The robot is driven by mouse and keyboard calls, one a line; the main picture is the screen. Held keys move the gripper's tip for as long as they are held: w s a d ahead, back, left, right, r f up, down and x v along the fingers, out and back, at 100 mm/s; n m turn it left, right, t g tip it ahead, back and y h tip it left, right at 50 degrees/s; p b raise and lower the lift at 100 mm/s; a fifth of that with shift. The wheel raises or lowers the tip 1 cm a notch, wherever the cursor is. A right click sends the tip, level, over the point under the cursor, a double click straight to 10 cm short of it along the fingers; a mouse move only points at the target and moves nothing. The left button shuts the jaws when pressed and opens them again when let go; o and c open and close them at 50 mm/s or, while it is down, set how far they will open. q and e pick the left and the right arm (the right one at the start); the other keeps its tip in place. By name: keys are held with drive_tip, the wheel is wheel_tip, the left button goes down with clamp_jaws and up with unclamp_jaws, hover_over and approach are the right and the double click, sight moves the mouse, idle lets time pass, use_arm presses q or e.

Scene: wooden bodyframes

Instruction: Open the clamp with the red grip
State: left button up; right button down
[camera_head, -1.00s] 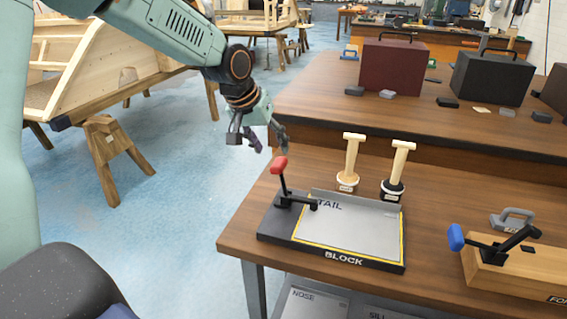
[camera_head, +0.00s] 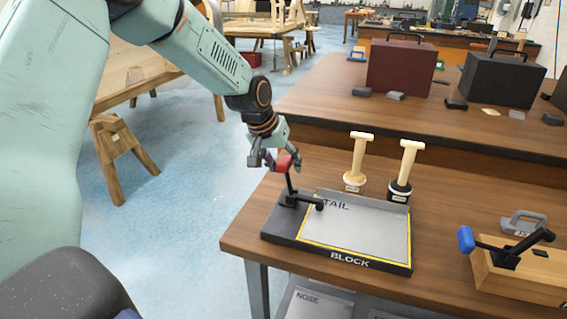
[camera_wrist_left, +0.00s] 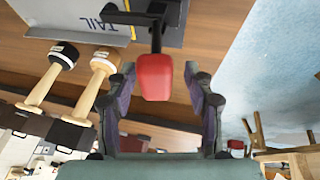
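The clamp with the red grip (camera_head: 284,163) stands at the back left of the grey block board (camera_head: 350,262), its black lever (camera_head: 290,185) pointing up. My left gripper (camera_head: 277,160) is at the red grip. In the left wrist view the red grip (camera_wrist_left: 155,77) lies between the two open fingers of my left gripper (camera_wrist_left: 160,90), with a gap on both sides. The clamp's black arm reaches over the edge of the board near the word TAIL. My right gripper is not in view.
Two wooden-handled tools (camera_head: 358,160) (camera_head: 404,170) stand behind the board. A second clamp with a blue grip (camera_head: 466,239) sits on a wooden block (camera_head: 525,275) at the right. Dark boxes (camera_head: 402,68) stand on the bench behind. Open floor lies left of the bench.

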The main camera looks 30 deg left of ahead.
use_arm(q)
drive_tip(key=shift+d+r, duration=0.15)
drive_tip(key=shift+d, duration=0.2)
drive_tip(key=c, duration=0.4)
drive_tip(key=shift+a, duration=0.25)
drive_tip(key=c, duration=0.5)
drive_tip(key=shift+d, duration=0.1)
clamp_jaws()
